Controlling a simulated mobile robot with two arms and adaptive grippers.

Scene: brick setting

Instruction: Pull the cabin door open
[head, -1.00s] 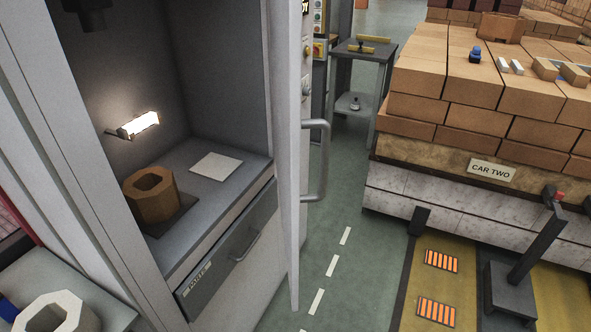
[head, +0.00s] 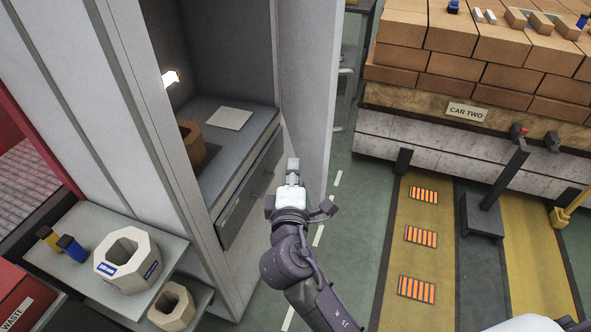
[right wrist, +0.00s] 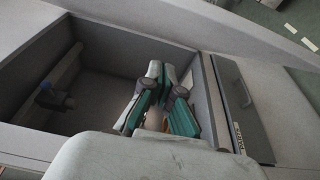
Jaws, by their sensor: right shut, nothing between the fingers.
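The cabin door (head: 308,85) stands open at the right side of the grey cabin (head: 165,100), with its pale inner face towards me in the head view. Its metal handle (head: 346,95) is on the far side, partly hidden by the door. My right gripper (head: 293,167) is shut and empty in front of the cabin opening, near the door's lower end in the picture. I cannot tell whether it touches the door. In the right wrist view its fingers (right wrist: 160,112) are together before the dark cabin interior. My left gripper is out of view.
Inside the cabin are a drawer (head: 250,185), a brown hollow block (head: 192,143) and a lit lamp (head: 170,77). A side shelf (head: 85,225) holds a pale octagonal block (head: 128,262). A brick-loaded car (head: 440,140) stands right, with green floor between.

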